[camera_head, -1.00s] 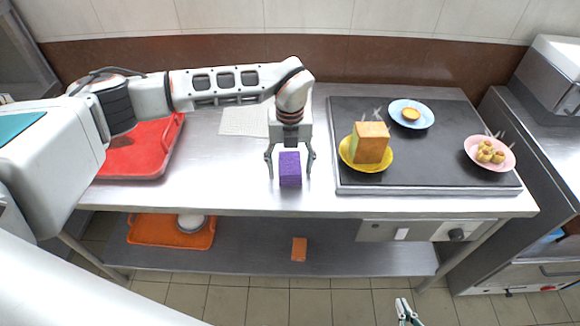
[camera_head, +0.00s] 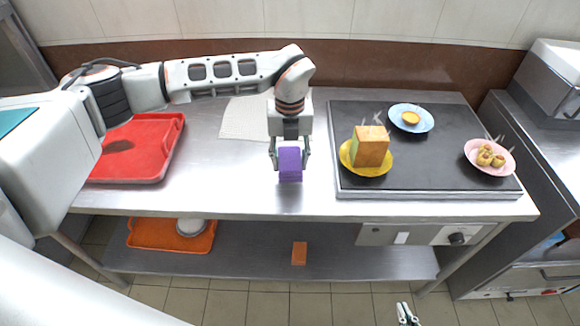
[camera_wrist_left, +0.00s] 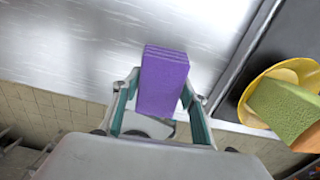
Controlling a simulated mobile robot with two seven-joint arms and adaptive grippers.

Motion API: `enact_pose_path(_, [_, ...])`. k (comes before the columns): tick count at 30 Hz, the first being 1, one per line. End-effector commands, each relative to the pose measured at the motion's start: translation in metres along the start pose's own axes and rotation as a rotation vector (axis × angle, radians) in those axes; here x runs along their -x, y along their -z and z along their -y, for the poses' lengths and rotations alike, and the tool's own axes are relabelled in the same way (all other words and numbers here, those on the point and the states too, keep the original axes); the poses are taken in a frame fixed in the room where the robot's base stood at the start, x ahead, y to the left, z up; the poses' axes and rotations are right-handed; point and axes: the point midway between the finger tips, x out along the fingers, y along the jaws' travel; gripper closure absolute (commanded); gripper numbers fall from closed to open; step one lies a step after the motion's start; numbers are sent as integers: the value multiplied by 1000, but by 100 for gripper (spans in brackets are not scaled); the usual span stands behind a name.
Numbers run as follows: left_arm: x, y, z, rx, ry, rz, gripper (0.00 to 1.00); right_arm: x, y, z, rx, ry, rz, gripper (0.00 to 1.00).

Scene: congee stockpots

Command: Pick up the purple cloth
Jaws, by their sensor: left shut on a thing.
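The purple cloth (camera_head: 290,166) is a folded, block-like stack near the front of the steel table, left of the black griddle. My left gripper (camera_head: 290,163) comes down from above and is shut on the cloth, with a finger on each side. In the left wrist view the purple cloth (camera_wrist_left: 162,82) sits between the teal-lined fingers (camera_wrist_left: 160,105). The cloth appears slightly raised, with a dark reflection on the steel below it. My right gripper (camera_head: 407,313) shows only as small fingertips at the bottom edge; its opening is unclear.
A red tray (camera_head: 160,170) lies left on the steel table (camera_head: 235,195). The black griddle (camera_head: 440,165) holds a yellow plate (camera_head: 384,168) with a sponge-like block, a blue plate (camera_head: 427,125) and a pink plate (camera_head: 508,170). An orange tray (camera_head: 150,238) is on the lower shelf.

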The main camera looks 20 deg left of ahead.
Motion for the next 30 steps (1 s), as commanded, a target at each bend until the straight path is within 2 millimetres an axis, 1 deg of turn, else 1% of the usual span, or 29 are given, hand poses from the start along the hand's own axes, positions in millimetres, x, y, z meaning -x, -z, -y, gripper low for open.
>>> enact_pose_path(1, [13,-2,1,-1,3,7,80,0,0,0,0,0,1,100])
enact_pose_path(5, [48,-2,1,0,3,8,80,0,-1,0,0,0,2,100])
enact_pose_path(9, [88,-1,1,-1,3,7,80,0,-2,0,0,0,2,100])
enact_pose_path(12, [113,-1,1,-1,3,6,80,-1,-2,0,1,0,2,100])
enact_pose_path(15, [134,-1,1,0,2,6,80,-1,-2,0,1,0,2,100])
enact_pose_path(18, [149,0,0,0,1,3,80,-1,-1,0,1,0,1,100])
enact_pose_path(21, [159,0,0,0,1,3,80,-1,-1,0,1,0,1,100])
enact_pose_path(25, [166,0,0,0,0,1,80,-1,0,0,1,0,-1,100])
enact_pose_path(30, [167,0,0,0,0,0,80,0,1,-1,1,-1,-2,100])
